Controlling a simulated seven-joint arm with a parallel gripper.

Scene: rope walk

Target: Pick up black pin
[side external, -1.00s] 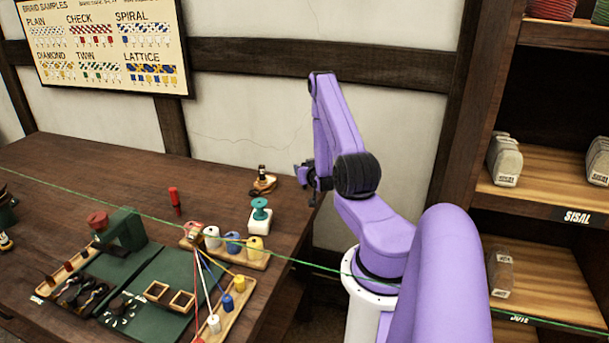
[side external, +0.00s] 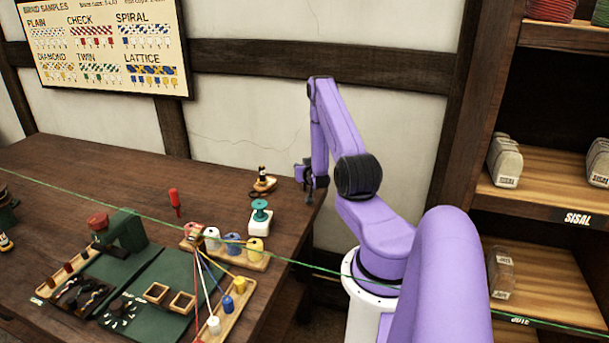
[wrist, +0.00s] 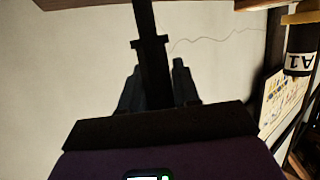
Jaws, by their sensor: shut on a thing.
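A long, dark pin (wrist: 152,45) with a short crosspiece stands between my fingers in the wrist view and runs out of the top of the picture. My gripper (wrist: 156,88) is shut on it, with one finger on each side. In the side view my gripper (side external: 309,190) hangs by the right edge of the wooden table (side external: 120,175), near the wall. There it is small and dark, and I cannot make out the pin in it.
A teal spool on a white block (side external: 260,222) and a small stand with a black top (side external: 262,182) are on the table left of my gripper. A green line (side external: 340,271) crosses the scene. A dark piece labelled A1 (wrist: 301,45) shows in the wrist view.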

